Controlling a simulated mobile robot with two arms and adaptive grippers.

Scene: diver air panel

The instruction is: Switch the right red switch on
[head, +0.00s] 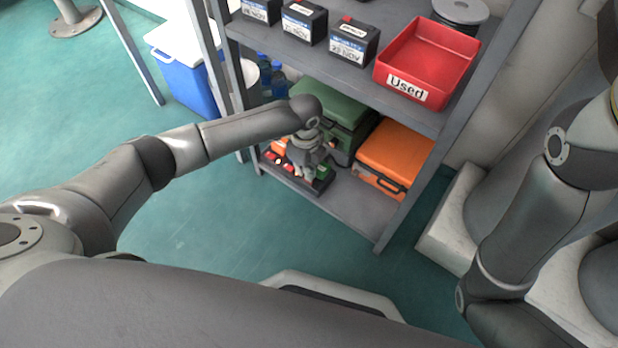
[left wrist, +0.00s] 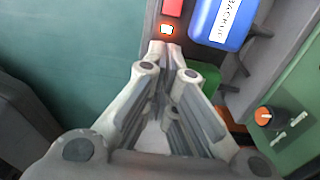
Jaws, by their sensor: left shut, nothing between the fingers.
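The dark switch panel (head: 318,187) sits on the lower shelf, with small red parts along its left side. In the left wrist view a red switch with a bright glowing centre (left wrist: 167,29) is just beyond my fingertips. Another red piece (left wrist: 173,7) is above it, cut off by the frame edge. My left gripper (left wrist: 163,47) is shut and empty, its tips close to the glowing switch; contact cannot be told. In the head view my left gripper (head: 300,170) is over the panel and hides much of it. My right gripper is out of view.
A blue part labelled "BACKUP" (left wrist: 222,22) lies right of the fingertips. A green case (head: 335,108) and an orange case (head: 398,150) stand beside the panel. The upper shelf holds batteries (head: 352,42) and a red "Used" bin (head: 428,55). Shelf posts flank the lower shelf.

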